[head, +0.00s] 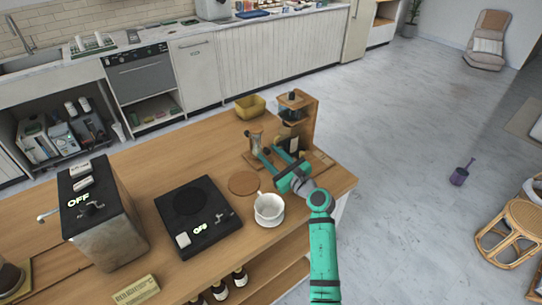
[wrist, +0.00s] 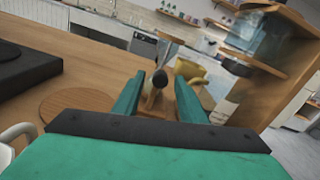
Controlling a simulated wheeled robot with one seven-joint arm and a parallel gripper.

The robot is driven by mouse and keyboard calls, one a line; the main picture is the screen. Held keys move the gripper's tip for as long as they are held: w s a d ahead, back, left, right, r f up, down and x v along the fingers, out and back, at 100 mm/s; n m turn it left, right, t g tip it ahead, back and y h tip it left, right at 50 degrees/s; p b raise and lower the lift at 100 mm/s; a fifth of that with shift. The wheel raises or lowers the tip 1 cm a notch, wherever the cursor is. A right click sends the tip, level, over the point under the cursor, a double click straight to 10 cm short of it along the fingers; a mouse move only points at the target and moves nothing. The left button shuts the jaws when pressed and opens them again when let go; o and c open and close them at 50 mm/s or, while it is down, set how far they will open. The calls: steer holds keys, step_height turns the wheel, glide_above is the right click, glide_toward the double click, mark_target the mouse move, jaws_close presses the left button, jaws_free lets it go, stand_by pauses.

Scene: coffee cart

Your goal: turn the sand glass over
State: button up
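The sand glass (head: 256,141) stands near the back right of the wooden counter, a small clear glass with a wooden cap. My gripper (head: 264,143) reaches to it from the front right, its two teal fingers apart. In the wrist view, my gripper (wrist: 158,80) has its fingers spread, with a dark round knob (wrist: 160,78) on a wooden piece showing between them. A wooden cap (wrist: 172,40) rises behind the knob. I see no clear contact between fingers and glass. The fingers hide part of the sand glass and its base.
A wooden stand (head: 306,120) with a grinder-like device is close on the right. A round wooden coaster (head: 243,183), white cup (head: 269,209) and black hot plate (head: 198,214) lie nearer. The counter's back left is clear.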

jaws_close()
